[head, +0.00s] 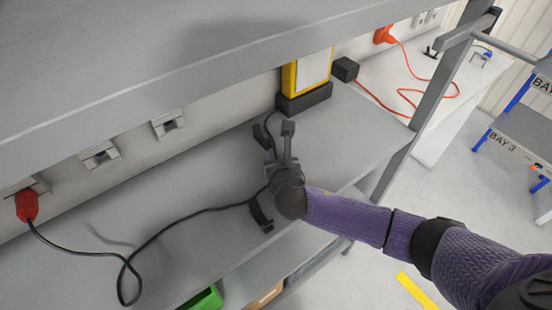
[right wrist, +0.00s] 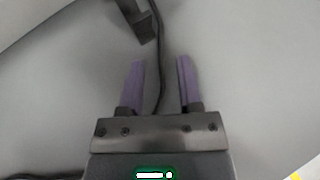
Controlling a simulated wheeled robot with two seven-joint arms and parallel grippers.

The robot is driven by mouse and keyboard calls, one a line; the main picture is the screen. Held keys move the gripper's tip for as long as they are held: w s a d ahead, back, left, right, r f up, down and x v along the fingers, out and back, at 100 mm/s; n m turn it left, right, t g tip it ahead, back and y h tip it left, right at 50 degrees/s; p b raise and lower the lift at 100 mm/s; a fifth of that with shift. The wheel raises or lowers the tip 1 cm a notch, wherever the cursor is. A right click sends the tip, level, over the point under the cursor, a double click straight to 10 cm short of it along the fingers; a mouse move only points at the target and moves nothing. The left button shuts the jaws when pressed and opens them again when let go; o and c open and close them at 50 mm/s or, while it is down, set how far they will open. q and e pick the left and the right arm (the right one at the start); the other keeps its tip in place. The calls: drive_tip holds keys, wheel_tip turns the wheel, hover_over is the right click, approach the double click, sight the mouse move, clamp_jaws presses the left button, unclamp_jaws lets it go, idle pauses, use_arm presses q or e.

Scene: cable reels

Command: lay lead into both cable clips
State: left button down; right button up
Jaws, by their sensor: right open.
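A black lead (head: 170,224) runs from a red plug (head: 27,205) at the left across the shelf, under my right gripper and up towards a yellow device (head: 306,74). One dark cable clip (head: 262,137) stands just beyond my right gripper (head: 284,150); the other clip (head: 260,214) is nearer the shelf's front edge, with the lead close by it. In the right wrist view my gripper (right wrist: 160,70) is open, with the lead (right wrist: 161,75) passing between its fingers, apparently unclamped. The far clip (right wrist: 141,22) is just ahead, beside the lead; whether the lead is inside either clip I cannot tell.
The grey shelf (head: 180,190) is mostly clear. An upper shelf (head: 150,60) overhangs it. Wall sockets (head: 168,123) line the back. A black block (head: 345,69) with an orange cord (head: 408,92) is at right. A green bin (head: 203,299) sits below.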

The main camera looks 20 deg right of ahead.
use_arm(q)
drive_tip(key=shift+d, duration=0.15)
use_arm(e)
drive_tip(key=shift+w+f, duration=0.15)
drive_tip(key=shift+w, duration=0.2)
drive_tip(key=shift+c, duration=0.3)
clamp_jaws()
use_arm(q)
drive_tip(key=shift+a+f, duration=0.2)
